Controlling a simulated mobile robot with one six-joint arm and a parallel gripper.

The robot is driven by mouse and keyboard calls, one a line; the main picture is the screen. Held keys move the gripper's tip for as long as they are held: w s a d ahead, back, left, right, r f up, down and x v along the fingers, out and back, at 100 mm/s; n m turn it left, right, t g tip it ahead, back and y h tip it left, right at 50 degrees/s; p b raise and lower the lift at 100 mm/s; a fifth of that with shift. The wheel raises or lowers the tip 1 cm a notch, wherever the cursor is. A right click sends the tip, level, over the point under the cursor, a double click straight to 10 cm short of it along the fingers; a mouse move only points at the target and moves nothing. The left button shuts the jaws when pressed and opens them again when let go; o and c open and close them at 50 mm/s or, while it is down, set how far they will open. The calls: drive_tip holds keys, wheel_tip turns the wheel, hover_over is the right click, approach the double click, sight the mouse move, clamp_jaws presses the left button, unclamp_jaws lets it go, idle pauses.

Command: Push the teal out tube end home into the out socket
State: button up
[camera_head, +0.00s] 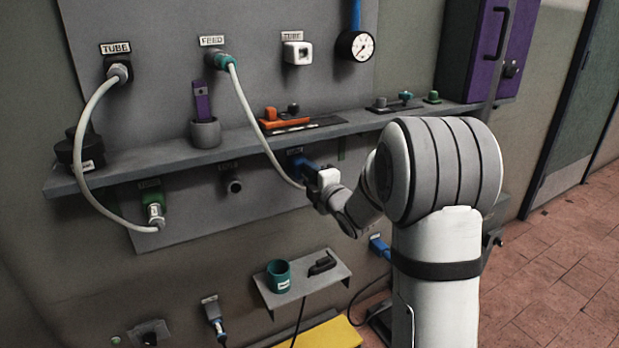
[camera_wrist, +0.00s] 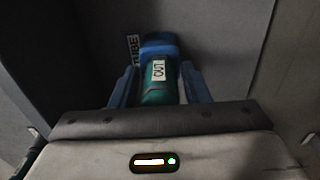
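The teal out tube end (camera_wrist: 157,94), with a white OUT label (camera_wrist: 159,70), lies between my gripper's two blue fingers in the wrist view. My gripper (camera_wrist: 160,88) appears shut on it, one finger along each side. The blue out socket (camera_wrist: 158,44) is directly in front, and the tube end lines up with it and seems to meet it. How deep it sits cannot be told. In the head view my gripper (camera_head: 313,174) is under the shelf at the blue socket (camera_head: 296,162); the tube end is hidden there.
The white tube (camera_head: 258,130) runs from the FEED port (camera_head: 222,60) down past the shelf (camera_head: 240,137) to my gripper. The shelf is close above the gripper, with an orange-handled item (camera_head: 284,120) on it. A small lower shelf (camera_head: 328,278) holds a teal cup (camera_head: 279,277).

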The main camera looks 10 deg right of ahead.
clamp_jaws()
idle(0.3)
drive_tip(key=b+v, duration=0.3)
drive_tip(key=v, duration=0.3)
idle(1.0)
drive_tip(key=shift+s, duration=0.15)
idle(0.3)
drive_tip(key=s+a+b, duration=0.3)
drive_tip(key=a+b, duration=0.2)
drive_tip(key=a, duration=0.3)
drive_tip(key=s+a+b, duration=0.4)
drive_tip(key=a+b, duration=0.1)
drive_tip(key=a, duration=0.4)
drive_tip(key=shift+s+a+b, duration=0.25)
drive_tip(key=shift+a+b, duration=0.05)
drive_tip(key=shift+b, duration=0.1)
idle(0.9)
